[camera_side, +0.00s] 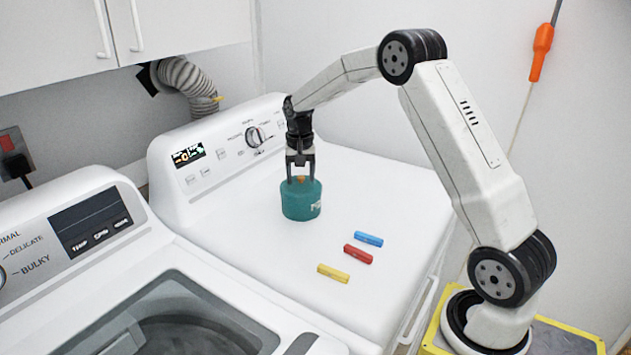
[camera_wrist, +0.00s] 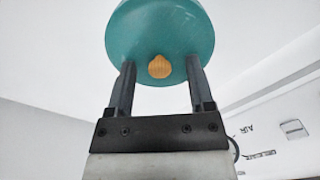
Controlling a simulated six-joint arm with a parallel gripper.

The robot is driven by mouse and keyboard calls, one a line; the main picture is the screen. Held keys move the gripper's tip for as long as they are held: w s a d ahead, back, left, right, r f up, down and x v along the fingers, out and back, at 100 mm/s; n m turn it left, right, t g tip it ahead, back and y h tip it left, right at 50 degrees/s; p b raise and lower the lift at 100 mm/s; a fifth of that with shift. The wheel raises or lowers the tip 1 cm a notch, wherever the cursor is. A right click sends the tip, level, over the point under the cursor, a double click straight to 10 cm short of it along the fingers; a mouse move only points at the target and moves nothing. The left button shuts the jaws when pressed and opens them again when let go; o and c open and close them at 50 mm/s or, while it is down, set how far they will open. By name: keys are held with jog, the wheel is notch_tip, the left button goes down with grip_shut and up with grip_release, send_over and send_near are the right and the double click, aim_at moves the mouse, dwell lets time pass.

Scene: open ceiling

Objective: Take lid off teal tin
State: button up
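The teal tin (camera_side: 301,203) stands upright on the white top of the machine in the side view. Its teal lid (camera_wrist: 185,40) shows from above in the wrist view, with an orange knob (camera_wrist: 159,67) at its centre. My gripper (camera_side: 301,179) points down over the tin, its two fingers apart on either side of the knob. In the wrist view the fingers (camera_wrist: 159,66) are wide apart, with clear space between each finger and the knob. The seam between lid and tin is too small to make out.
Blue (camera_side: 368,239), red (camera_side: 358,254) and yellow (camera_side: 333,273) bars lie on the machine top to the tin's front right. The control panel (camera_side: 222,150) rises behind the tin. A washer with a dark lid window (camera_side: 175,318) stands at front left.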

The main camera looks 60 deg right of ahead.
grip_shut()
jog(key=shift+r, duration=0.2)
jog(key=shift+r, duration=0.5)
jog(key=s+a+r, duration=0.4)
jog(key=s+r, duration=0.7)
jog(key=s, duration=0.2)
jog(key=shift+s+a+r, duration=0.15)
jog(key=shift+s+r, duration=0.05)
jog(key=shift+r, duration=0.1)
